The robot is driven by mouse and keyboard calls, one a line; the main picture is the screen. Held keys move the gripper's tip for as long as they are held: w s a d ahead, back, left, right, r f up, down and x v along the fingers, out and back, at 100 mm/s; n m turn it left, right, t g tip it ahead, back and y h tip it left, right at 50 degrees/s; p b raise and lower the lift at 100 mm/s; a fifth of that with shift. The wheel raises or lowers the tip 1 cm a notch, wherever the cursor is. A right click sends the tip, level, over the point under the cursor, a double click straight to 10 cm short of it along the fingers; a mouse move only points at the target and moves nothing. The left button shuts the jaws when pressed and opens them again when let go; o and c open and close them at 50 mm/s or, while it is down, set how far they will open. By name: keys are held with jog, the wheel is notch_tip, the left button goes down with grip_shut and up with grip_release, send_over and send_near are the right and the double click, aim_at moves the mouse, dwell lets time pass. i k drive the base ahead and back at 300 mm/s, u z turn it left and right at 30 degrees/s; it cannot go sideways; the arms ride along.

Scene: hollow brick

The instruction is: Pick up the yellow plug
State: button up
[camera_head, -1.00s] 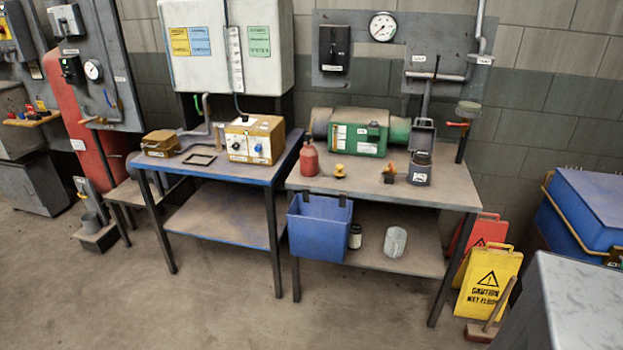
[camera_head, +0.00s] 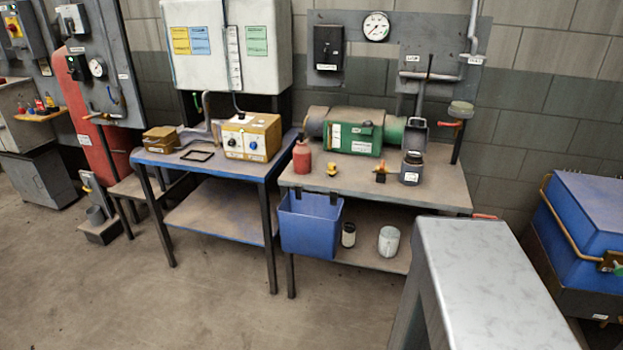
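A small yellow piece (camera_head: 332,170), which looks like the yellow plug, stands on the top of the right-hand table (camera_head: 345,186). It is just right of a red bottle (camera_head: 303,157). It is too small to make out its shape well. A second small piece, orange and dark (camera_head: 380,172), stands farther right on the same table, apart from it. My gripper is not in view.
A large grey flat-topped body (camera_head: 485,265) fills the lower right foreground and hides the table's right front. A blue bin (camera_head: 310,223) hangs at the table's front edge. A dark canister (camera_head: 412,168) stands on the right. The floor (camera_head: 200,310) at front left is clear.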

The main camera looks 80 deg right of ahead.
aim_at(331, 171)
jog(key=u, duration=0.9)
jog(key=k, duration=2.05)
jog(key=z, duration=1.3)
